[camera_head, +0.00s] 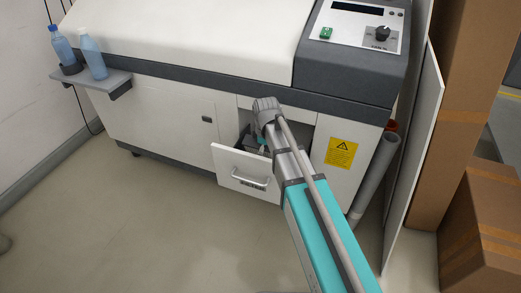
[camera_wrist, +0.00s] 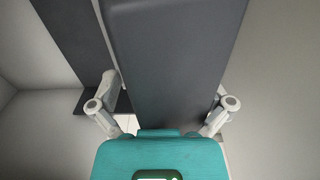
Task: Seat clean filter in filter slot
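The white drawer (camera_head: 246,170) with a handle stands pulled out at the lower front of the machine; its label is too small to read surely. My gripper (camera_head: 262,148) reaches down at the opening behind the drawer front, mostly hidden by my arm. In the wrist view, my two finger linkages (camera_wrist: 162,112) stand apart on either side of a dark grey slab. The slab (camera_wrist: 172,60) covers the fingertips, so I cannot tell whether they hold anything. I cannot identify a clean filter or the filter slot in either view.
The white machine (camera_head: 165,110) has a control panel (camera_head: 355,35) at top right. A side shelf (camera_head: 95,80) holds two bottles at left. Grey pipes (camera_head: 375,170), a leaning white panel (camera_head: 418,150) and cardboard boxes (camera_head: 482,225) crowd the right. Floor in front is clear.

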